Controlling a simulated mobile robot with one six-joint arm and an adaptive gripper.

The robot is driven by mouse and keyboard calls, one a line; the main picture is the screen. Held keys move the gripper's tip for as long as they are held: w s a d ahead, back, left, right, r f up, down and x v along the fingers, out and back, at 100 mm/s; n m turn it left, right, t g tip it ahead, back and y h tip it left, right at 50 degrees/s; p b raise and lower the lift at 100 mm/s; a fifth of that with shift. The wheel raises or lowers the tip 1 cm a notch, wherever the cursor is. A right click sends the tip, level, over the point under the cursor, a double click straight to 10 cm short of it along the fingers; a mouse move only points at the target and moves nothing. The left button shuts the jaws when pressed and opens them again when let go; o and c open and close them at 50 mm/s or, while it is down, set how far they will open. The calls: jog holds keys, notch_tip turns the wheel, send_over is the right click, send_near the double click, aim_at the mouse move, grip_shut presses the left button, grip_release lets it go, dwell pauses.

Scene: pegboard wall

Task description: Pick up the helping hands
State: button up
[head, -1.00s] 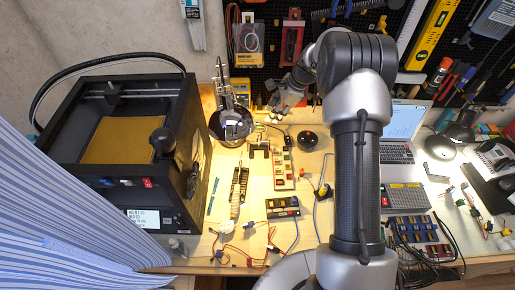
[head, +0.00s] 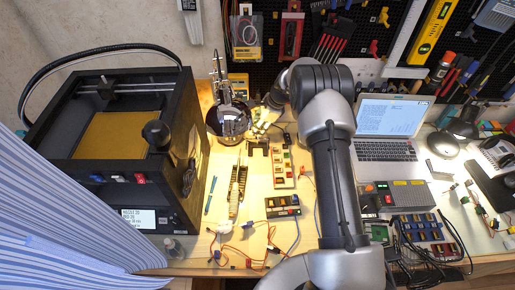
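The helping hands (head: 228,122) stand on the workbench, right of the 3D printer, with a dark shiny round part low down and thin metal arms rising behind it. They look upright. My gripper (head: 260,120) is just right of the round part, at the end of my arm reaching in from the right. The gripper is small and brightly lit, so I cannot tell how far its fingers are apart or whether they touch the helping hands.
A black 3D printer (head: 108,146) stands close on the left. A dark pegboard (head: 345,20) with tools is behind. A laptop (head: 388,150) and electronics lie to the right. Small boards, a long tool (head: 237,188) and wires (head: 240,250) lie in front on the wooden bench (head: 185,210).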

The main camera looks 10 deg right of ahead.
jog(key=shift+r, duration=0.1)
jog(key=shift+c, duration=0.5)
grip_shut()
dwell(0.4)
